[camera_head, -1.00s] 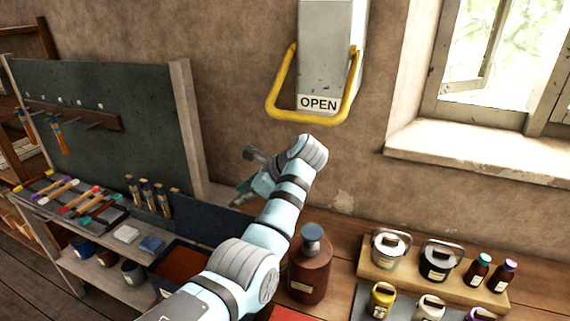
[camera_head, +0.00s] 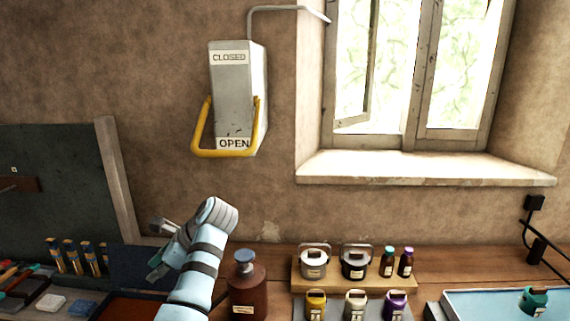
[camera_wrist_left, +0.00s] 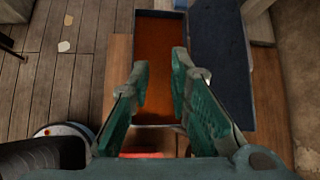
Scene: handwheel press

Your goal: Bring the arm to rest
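My left arm comes up from the bottom of the head view. Its left gripper (camera_head: 158,264) points down and left, in front of the wall and left of a brown bottle. In the left wrist view the two green fingers of the gripper (camera_wrist_left: 160,75) are apart with nothing between them. Below them is an open dark box with an orange-brown inside (camera_wrist_left: 162,50). My right gripper is not in view.
A grey wall box (camera_head: 232,90) has its yellow handle (camera_head: 200,130) down at the OPEN label. The brown bottle (camera_head: 246,290) stands close to my forearm. Pots and small bottles fill a wooden stand (camera_head: 340,284). A blue tray (camera_head: 480,305) lies at right.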

